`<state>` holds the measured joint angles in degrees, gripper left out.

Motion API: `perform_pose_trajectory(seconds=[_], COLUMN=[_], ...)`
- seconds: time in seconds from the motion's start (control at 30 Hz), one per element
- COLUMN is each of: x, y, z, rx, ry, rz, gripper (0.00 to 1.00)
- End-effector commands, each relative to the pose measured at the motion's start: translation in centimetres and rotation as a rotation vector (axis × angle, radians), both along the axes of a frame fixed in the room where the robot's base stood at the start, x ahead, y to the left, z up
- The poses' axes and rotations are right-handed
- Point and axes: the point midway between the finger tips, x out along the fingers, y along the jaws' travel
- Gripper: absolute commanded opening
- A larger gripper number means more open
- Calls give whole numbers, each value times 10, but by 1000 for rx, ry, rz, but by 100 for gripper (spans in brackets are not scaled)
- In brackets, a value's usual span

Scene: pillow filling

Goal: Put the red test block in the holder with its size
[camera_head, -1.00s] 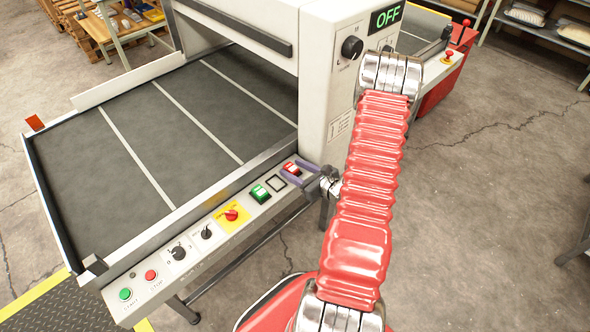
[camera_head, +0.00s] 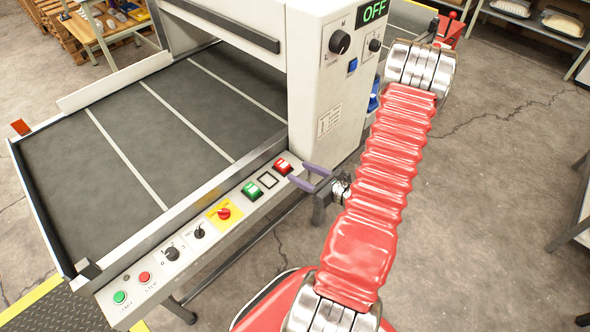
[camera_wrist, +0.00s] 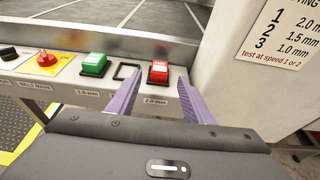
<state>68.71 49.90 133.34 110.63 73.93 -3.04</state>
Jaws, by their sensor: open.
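The red test block (camera_head: 283,167) sits on the control panel at the right end of a row, above a "2.0 mm" label in the wrist view (camera_wrist: 159,71). To its left is an empty black square holder (camera_head: 268,180), also in the wrist view (camera_wrist: 127,72); its label is hidden. A green block (camera_head: 251,190) sits left of that, above "1.0 mm" in the wrist view (camera_wrist: 94,64). My gripper (camera_head: 302,174) is open and empty, with its purple fingers (camera_wrist: 158,80) apart from the red block, pointing at it from the right and front.
The panel also carries a red knob on a yellow plate (camera_head: 224,212), dark dials and start and stop buttons. A white machine housing (camera_head: 328,90) with an OFF display rises close behind the gripper. The dark belt (camera_head: 120,140) is bare.

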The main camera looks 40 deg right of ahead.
Motion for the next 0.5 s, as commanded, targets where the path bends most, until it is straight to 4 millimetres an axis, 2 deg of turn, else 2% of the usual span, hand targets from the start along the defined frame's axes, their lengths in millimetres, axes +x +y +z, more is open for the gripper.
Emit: perform_pose_trajectory(seconds=[0.2, 0.5], x=[-26, -39], y=[-2, -1], z=[8, 12], rx=[-1, -1], ry=[0, 0], rz=[-3, 1], gripper=[46, 46])
